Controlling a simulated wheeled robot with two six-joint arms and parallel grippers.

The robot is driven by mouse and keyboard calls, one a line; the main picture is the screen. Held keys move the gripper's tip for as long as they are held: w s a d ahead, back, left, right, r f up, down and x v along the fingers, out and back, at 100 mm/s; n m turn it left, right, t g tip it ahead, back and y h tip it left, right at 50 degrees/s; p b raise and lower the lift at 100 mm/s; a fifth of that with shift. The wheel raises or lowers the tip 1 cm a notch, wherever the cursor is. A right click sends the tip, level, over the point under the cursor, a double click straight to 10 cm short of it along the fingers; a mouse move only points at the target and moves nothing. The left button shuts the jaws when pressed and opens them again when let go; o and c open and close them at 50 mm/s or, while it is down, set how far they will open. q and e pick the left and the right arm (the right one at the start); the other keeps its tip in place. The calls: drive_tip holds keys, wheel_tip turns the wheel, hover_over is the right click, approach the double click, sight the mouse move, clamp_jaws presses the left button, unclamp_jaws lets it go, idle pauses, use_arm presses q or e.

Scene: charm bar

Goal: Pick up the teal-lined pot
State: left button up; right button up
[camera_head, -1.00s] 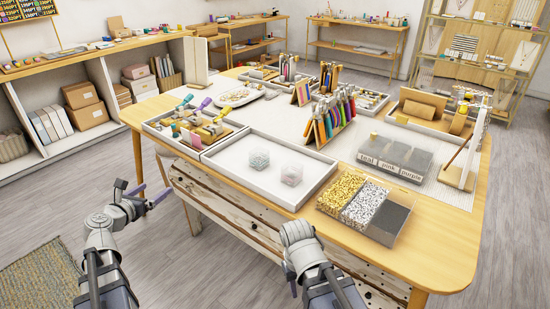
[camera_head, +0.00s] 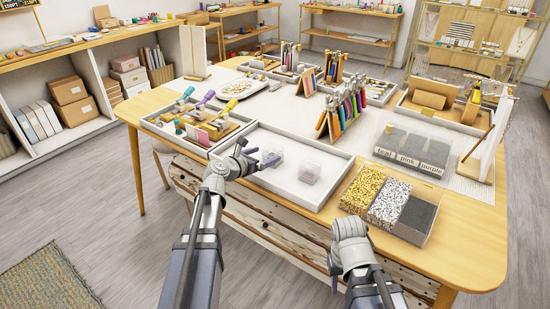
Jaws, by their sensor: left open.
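Two small clear pots sit in the white tray on the table. The left pot (camera_head: 276,154) looks pale grey-green and is probably the teal-lined one, though its lining is hard to make out. The right pot (camera_head: 309,173) has a pinkish tint. My left gripper (camera_head: 262,158) is open at the left pot, with its fingers beside and partly in front of it; contact cannot be told. My right arm's end (camera_head: 350,236) is over the front table edge, and its fingers are hidden.
The white tray (camera_head: 287,134) has a low rim. A tool tray (camera_head: 166,142) stands to its left. A clear bin of gold, silver and dark beads (camera_head: 386,203) and a box labelled teal, pink, purple (camera_head: 412,152) stand to the right. A pen rack (camera_head: 345,110) is behind.

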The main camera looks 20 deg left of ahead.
sight(277, 148)
use_arm(q)
drive_tip(key=shift+a+b+x, duration=0.2)
drive_tip(key=shift+b+x, duration=0.35)
drive_tip(key=shift+x, duration=2.55)
drive_tip(key=shift+w+r, duration=0.1)
drive_tip(key=shift+r, duration=0.15)
drive_tip(key=shift+c, duration=0.2)
drive_tip(key=c, duration=1.3)
wheel_tip(277, 148, up, 10)
drive_tip(key=p, duration=1)
